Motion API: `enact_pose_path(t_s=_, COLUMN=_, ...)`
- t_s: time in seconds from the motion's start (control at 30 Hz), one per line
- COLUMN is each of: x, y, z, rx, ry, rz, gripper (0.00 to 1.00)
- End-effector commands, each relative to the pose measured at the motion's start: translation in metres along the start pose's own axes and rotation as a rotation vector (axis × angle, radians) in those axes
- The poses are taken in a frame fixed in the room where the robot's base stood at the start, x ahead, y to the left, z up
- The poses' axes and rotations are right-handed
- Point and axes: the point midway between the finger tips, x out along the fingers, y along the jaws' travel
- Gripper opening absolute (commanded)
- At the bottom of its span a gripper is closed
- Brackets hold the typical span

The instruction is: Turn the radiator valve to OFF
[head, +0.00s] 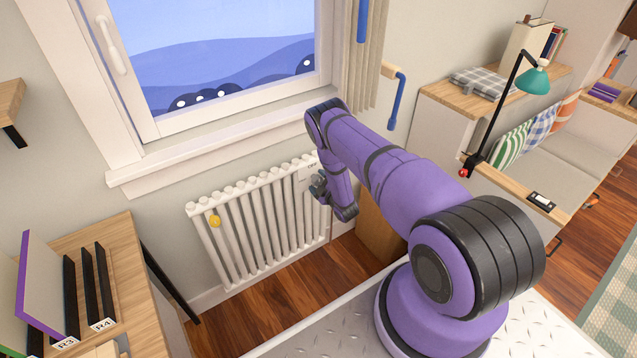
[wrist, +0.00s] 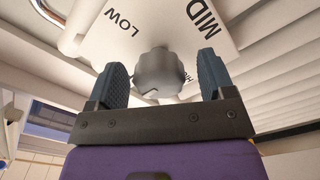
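The radiator valve is a dark grey ribbed knob (wrist: 160,72) in the wrist view. Behind it is a white label plate (wrist: 105,25) with the words LOW and MID; no OFF mark shows. My gripper (wrist: 160,75) is open, with one dark blue finger on each side of the knob. A gap shows between the knob and each finger. In the head view my gripper (head: 318,186) is at the right end of the white radiator (head: 255,225), under the window sill, and my arm hides part of that area.
A window (head: 215,60) with a sill (head: 220,140) is above the radiator. A wooden desk (head: 130,270) with black racks stands at left. A brown box (head: 378,230) stands on the floor right of the radiator. A bench (head: 560,150) with cushions is at right.

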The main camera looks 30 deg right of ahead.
Motion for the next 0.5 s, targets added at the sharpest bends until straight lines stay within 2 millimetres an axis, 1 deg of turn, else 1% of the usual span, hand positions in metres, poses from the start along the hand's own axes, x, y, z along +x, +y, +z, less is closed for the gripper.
enact_pose_path(t_s=0.17, x=0.0, y=0.0, z=0.0, rx=0.0, ry=0.001, rz=0.001, gripper=0.76)
enact_pose_path(t_s=0.27, x=-0.004, y=0.0, z=0.0, rx=0.0, ry=0.001, rz=0.001, gripper=0.76)
enact_pose_path(t_s=0.37, x=-0.014, y=0.0, z=0.0, rx=0.0, ry=0.0, rz=0.0, gripper=0.76)
enact_pose_path(t_s=0.5, x=-0.039, y=0.0, z=0.001, rx=0.0, ry=-0.002, rz=-0.002, gripper=0.76)
